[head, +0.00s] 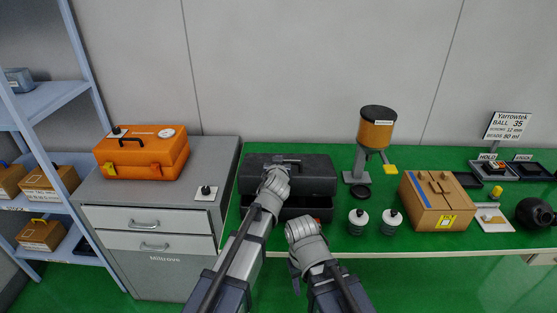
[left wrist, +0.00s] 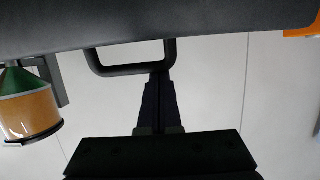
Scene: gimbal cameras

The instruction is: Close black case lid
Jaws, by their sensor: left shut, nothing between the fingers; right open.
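The black case (head: 311,178) stands on the green table. Its lid is raised, and a dark opening shows below the lid's front edge. My left gripper (head: 286,161) is at the middle of the lid, beside its handle, partly hidden by my own wrist. In the left wrist view the dark lid (left wrist: 200,25) spans the top, with the handle (left wrist: 110,70) sticking out. The closed left fingers (left wrist: 160,85) overlap the handle's end; I cannot tell if they touch it. My right gripper (head: 296,279) is open and empty, in front of the table, apart from the case.
An orange toolbox (head: 150,158) sits on the grey cabinet (head: 150,262) at left. Right of the case are a dispenser (head: 377,130), two white-and-black bottles (head: 358,222), a cardboard-coloured box (head: 432,204) and a dark round object (head: 535,213). Shelves (head: 50,100) stand at far left.

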